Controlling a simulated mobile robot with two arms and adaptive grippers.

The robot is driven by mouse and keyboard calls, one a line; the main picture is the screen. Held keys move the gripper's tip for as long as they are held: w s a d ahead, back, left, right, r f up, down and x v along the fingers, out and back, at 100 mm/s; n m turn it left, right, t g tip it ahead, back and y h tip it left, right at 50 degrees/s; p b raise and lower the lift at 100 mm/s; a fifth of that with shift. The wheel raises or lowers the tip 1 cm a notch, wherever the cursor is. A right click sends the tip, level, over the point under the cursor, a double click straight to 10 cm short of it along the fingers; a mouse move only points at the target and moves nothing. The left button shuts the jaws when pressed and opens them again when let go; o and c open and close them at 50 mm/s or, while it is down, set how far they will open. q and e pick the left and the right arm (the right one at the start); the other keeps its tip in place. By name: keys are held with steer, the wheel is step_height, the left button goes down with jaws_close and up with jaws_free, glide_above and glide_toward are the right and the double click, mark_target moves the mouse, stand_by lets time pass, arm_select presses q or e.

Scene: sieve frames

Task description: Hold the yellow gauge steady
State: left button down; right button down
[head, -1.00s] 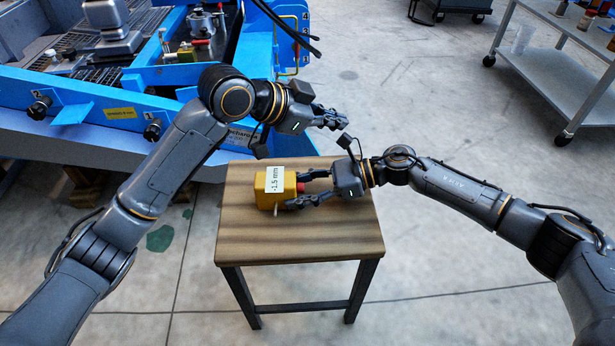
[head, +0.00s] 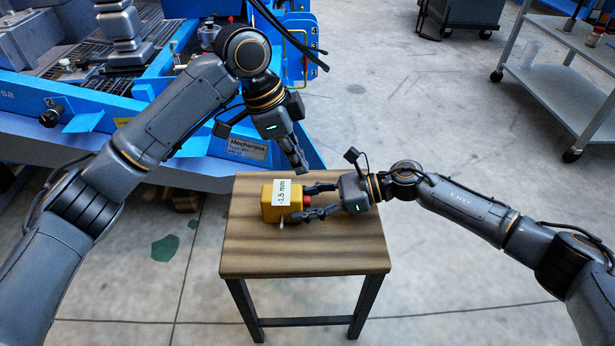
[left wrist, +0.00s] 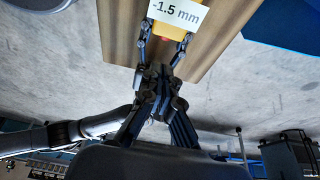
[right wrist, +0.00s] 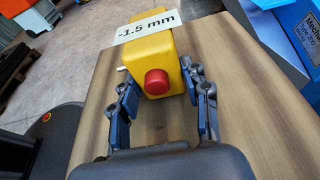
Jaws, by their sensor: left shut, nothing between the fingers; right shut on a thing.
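The yellow gauge (head: 269,206), with a white "-1.5 mm" label and a red button (head: 307,200), is on the small wooden table. My right gripper (head: 303,203) reaches in from the right, its fingers on either side of the gauge, shut on it. In the right wrist view the gauge (right wrist: 181,52) sits between the fingertips, red button facing the camera. My left gripper (head: 304,170) is shut and empty, pointing down behind and above the gauge. In the left wrist view its closed fingers lie before the gauge (left wrist: 170,29).
The wooden table (head: 330,253) has bare room in front of the gauge. A big blue machine (head: 190,148) stands behind left, close to my left arm. A grey cart (head: 548,88) stands at the far right, with open floor between.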

arm_select(q)
steer(key=x, duration=0.9)
steer(key=shift+f, duration=0.15)
